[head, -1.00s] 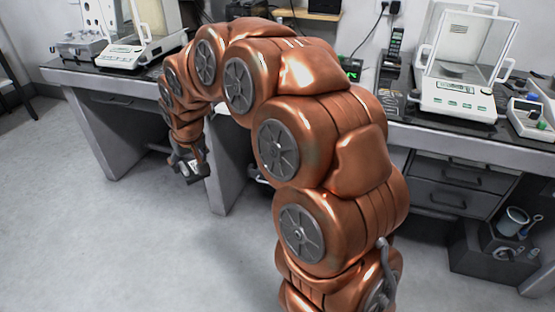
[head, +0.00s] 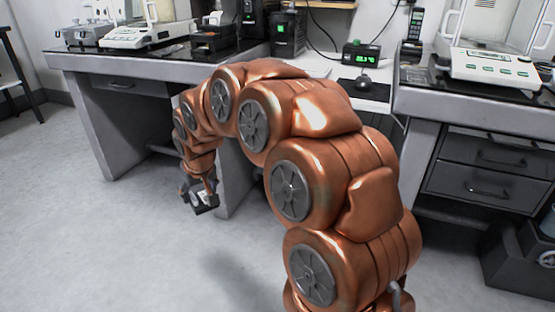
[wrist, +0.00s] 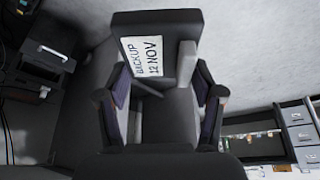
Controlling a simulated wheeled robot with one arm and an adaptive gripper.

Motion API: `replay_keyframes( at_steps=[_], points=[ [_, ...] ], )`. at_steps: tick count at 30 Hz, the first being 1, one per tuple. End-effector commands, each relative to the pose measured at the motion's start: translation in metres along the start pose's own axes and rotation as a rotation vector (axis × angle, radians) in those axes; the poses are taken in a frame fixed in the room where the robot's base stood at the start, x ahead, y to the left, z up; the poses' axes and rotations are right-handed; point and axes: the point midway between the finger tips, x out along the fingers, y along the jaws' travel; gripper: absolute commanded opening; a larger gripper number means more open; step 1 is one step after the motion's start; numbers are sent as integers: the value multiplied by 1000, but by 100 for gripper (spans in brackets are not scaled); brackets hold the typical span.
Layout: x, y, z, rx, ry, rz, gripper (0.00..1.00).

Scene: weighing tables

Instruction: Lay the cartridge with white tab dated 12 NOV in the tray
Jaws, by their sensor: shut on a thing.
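My gripper (head: 198,184) hangs at the end of my bent arm, over the floor in front of the left table. In the wrist view my gripper (wrist: 160,98) is shut on a dark cartridge (wrist: 155,24), with one finger on each side. The cartridge has a white label reading BACKUP 12 NOV and a pale tab (wrist: 187,62) at its right side. In the head view the cartridge (head: 206,200) shows small, below the fingers. I cannot make out a tray for certain in either view.
A left table (head: 75,62) carries a balance (head: 147,35) and a black device (head: 213,43). A right table (head: 470,112) carries another balance (head: 490,66) above drawers (head: 487,178). A lower white desk (head: 362,96) lies between, with a green display (head: 361,56).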

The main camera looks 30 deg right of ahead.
Motion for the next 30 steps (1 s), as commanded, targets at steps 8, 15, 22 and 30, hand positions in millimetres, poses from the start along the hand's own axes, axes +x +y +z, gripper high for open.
replay_keyframes(
  at_steps=[8, 15, 22, 30],
  points=[
    [35, 0, 14, 0, 0, 0, 25],
    [42, 32, 3, 30, 0, 12, 25],
    [48, 94, -19, 73, 3, 30, 25],
    [63, 205, -40, 112, 0, 47, 25]
  ],
)
